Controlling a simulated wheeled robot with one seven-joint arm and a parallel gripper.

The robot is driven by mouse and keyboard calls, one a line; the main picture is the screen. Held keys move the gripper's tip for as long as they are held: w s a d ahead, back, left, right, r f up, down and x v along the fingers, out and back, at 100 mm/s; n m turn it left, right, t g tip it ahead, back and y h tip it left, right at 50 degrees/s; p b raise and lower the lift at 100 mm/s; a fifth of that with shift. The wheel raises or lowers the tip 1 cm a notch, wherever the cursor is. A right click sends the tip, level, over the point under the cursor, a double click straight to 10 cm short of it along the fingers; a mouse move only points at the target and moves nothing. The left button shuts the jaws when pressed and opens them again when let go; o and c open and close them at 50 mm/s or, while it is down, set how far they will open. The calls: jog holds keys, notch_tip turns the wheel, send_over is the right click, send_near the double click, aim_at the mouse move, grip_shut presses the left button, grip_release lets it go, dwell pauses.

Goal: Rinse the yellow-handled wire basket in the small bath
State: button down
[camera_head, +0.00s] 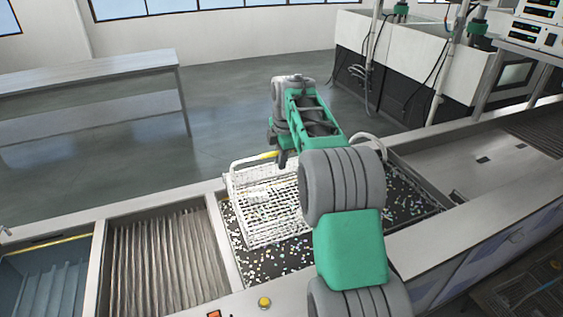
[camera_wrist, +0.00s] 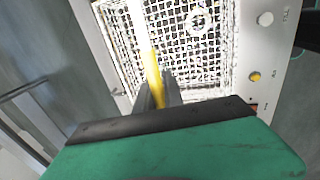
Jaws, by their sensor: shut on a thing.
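The white wire basket (camera_head: 262,205) is at or just above the dark, speckled tank (camera_head: 236,262) in the middle of the bench. I cannot tell how deep it sits. Its yellow handle (camera_head: 266,155) is at the far side of the basket. My gripper (camera_head: 284,158) is shut on that handle. In the wrist view the two fingers (camera_wrist: 156,95) close around the yellow bar (camera_wrist: 152,65), with the basket's mesh (camera_wrist: 190,45) beyond them. My arm hides the basket's right side in the head view. Which basin is the small bath is not clear.
A ribbed basin (camera_head: 165,262) lies just left of the speckled tank, and a blue-grey basin (camera_head: 45,285) farther left. A yellow button (camera_head: 264,302) is on the front rim. A long metal basin (camera_head: 480,160) is at the right. A grey table (camera_head: 90,85) stands behind.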

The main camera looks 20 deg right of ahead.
jog(key=shift+r, duration=1.55)
